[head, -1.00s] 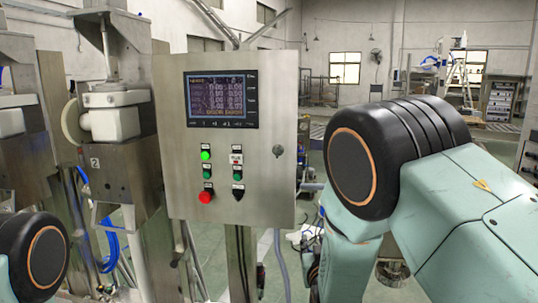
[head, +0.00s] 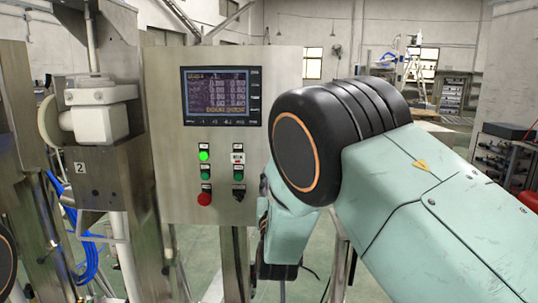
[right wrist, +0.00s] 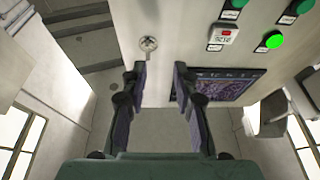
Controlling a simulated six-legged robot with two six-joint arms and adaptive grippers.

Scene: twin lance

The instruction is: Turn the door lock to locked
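The door lock (right wrist: 149,44) is a small round metal lock on the face of the grey control cabinet (head: 160,150). In the right wrist view it lies just beyond the left one of my right gripper's two dark fingers, and I see no clear contact. My right gripper (right wrist: 159,70) is open and empty, its fingers apart and pointing at the cabinet. In the head view my right arm covers the cabinet's right edge, hiding the lock and the right gripper. My left gripper is out of view.
The cabinet carries a screen (head: 222,96), a lit green button (head: 204,155) and a red button (head: 204,199); the screen also shows beside the fingers in the right wrist view (right wrist: 228,86). A metal machine (head: 95,120) marked 2 with blue hoses stands left of the cabinet.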

